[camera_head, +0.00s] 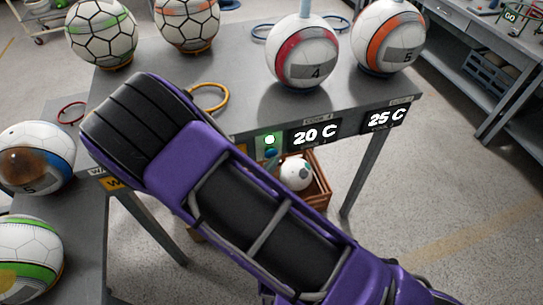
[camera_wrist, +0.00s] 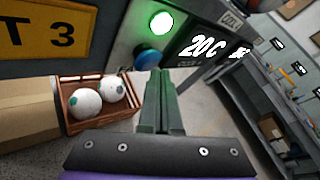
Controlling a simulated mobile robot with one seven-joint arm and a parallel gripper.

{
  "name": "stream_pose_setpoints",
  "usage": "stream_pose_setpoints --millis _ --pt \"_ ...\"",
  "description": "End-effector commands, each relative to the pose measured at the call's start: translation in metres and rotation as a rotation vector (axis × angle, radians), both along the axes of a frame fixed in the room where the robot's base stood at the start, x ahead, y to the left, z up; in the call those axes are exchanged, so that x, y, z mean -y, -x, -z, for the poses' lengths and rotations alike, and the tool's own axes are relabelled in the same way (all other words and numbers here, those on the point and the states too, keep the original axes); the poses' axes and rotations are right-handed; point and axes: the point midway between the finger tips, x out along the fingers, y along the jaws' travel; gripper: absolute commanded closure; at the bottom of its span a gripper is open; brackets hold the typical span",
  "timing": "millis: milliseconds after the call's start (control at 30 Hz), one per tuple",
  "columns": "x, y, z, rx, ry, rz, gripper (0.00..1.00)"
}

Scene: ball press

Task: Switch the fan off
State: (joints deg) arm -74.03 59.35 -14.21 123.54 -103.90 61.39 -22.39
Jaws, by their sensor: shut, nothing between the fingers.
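A green lamp (camera_wrist: 161,23) glows on the table's front edge, with a round blue button (camera_wrist: 148,57) just below it in the wrist view. The head view also shows the lamp (camera_head: 269,140) and the button (camera_head: 270,153), left of the "20 C" display (camera_head: 315,134). My gripper (camera_wrist: 160,74) is shut and empty, its green fingertips close to the button's lower right. I cannot tell whether they touch it. My purple arm hides much of the table's front in the head view. I cannot make out a fan in either view.
Balls stand on the grey table (camera_head: 240,95), with several rings around. A "25 C" display (camera_head: 387,119) is on the right. A wooden crate (camera_wrist: 70,97) with two white balls sits below the table edge. Another bench (camera_head: 470,45) stands at right, with open floor between.

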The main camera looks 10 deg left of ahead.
Motion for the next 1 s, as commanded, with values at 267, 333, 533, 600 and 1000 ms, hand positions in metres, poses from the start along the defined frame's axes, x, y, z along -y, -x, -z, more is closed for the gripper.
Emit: stream_pose_setpoints --millis 267,333,533,600,1000 --pt "-0.0002 -0.0004 0.0 0.0 0.0 0.0 1.0" --pt "-0.0009 -0.0015 0.0001 0.0 -0.001 0.0 1.0" --pt "-0.0045 -0.0074 0.0001 0.0 -0.001 0.0 1.0" --pt "-0.005 -0.008 0.0 0.0 0.0 0.0 1.0" --pt "-0.0033 -0.0054 -0.0006 0.001 -0.001 0.0 1.0"
